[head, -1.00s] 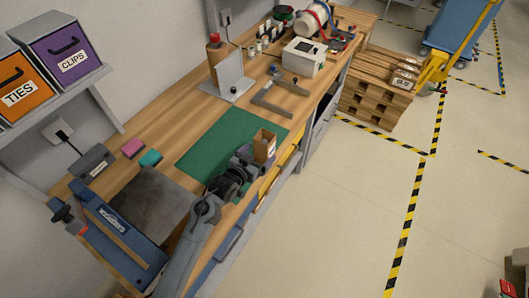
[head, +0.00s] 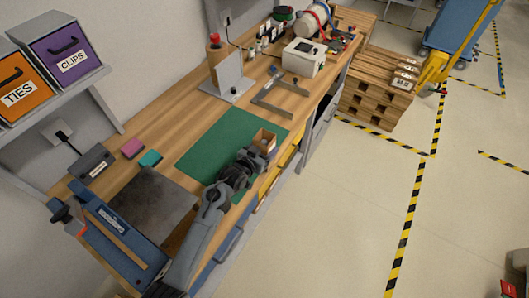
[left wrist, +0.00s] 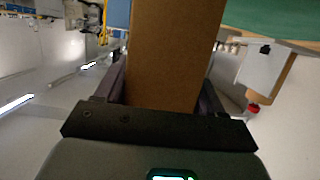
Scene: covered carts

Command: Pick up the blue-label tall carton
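A small brown carton (head: 264,138) stands on the workbench at the front right corner of the green mat. No blue label shows on it, so I cannot tell whether it is the blue-label tall carton. My left gripper (head: 254,155) is at the carton's near side and hides its lower part. In the left wrist view the carton (left wrist: 163,55) fills the space between the two fingers of my left gripper (left wrist: 165,90). I cannot tell whether the fingers press on it. My right gripper is not in view.
The green mat (head: 218,142) is otherwise clear. A grey plate (head: 150,203) and a blue tool (head: 115,238) lie nearer. A metal square (head: 278,100) and a white box-shaped device (head: 304,57) are farther back. The bench's front edge is close to the carton.

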